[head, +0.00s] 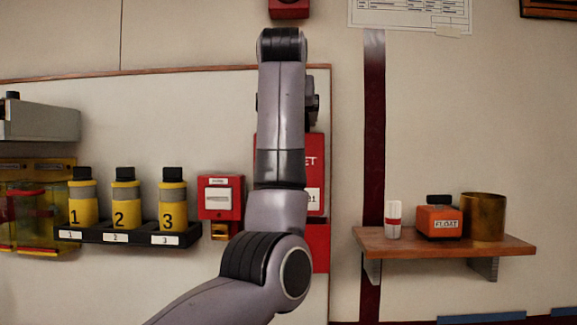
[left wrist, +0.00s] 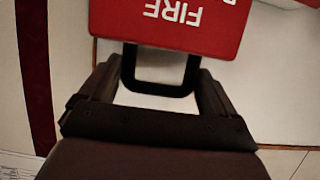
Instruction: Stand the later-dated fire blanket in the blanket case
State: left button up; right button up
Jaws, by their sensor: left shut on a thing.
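My left gripper (left wrist: 160,78) is shut on the black loop handle (left wrist: 160,88) of a red fire blanket pack (left wrist: 165,22), whose white "FIRE" lettering is upside down in the left wrist view. In the head view my left arm covers the gripper and most of the red pack (head: 316,148), which shows "ET" and part of a white label; the full date is hidden. A darker red piece (head: 321,248), perhaps the blanket case, shows directly below the pack. I cannot tell whether the pack is inside it. Another red thing (head: 289,9) is cut off at the top.
A red call box (head: 221,197) is on the wall left of my arm, beside a black rack (head: 130,235) with numbered yellow bottles. A wooden shelf (head: 440,243) at right holds a white tube, an orange float box and a brass cup.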

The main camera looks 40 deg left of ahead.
pick_arm(q)
jog(key=shift+w+a+r, duration=0.15)
jog(key=shift+w+a, duration=0.35)
jog(key=shift+f, duration=5.6)
jog(key=shift+w+a+f, duration=0.1)
jog(key=shift+f, duration=0.1)
jog(key=shift+f, duration=0.2)
jog(key=o, duration=1.7)
jog(key=shift+r, duration=0.1)
